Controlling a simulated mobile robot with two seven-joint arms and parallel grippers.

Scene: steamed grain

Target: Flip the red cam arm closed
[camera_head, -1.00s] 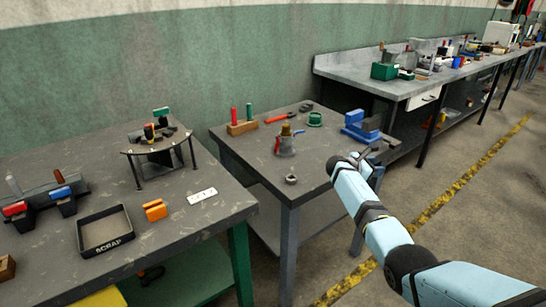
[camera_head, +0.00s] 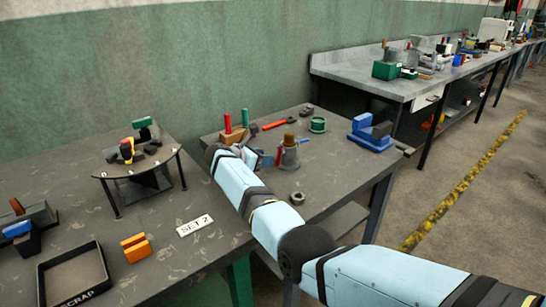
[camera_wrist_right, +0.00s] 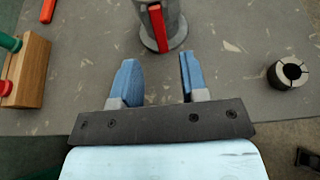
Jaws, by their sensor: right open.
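The red cam arm (camera_wrist_right: 157,26) is a narrow red lever on the side of a round grey fixture (camera_wrist_right: 173,30), at the top of the wrist view. My left gripper is out of view.
A wooden block (camera_head: 231,137) with a red and a green handle stands left of the fixture. A dark ring (camera_wrist_right: 288,73) lies to its right. A red-handled tool (camera_head: 279,123), a green cup (camera_head: 317,124) and a blue vise (camera_head: 371,134) are farther back on the table.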

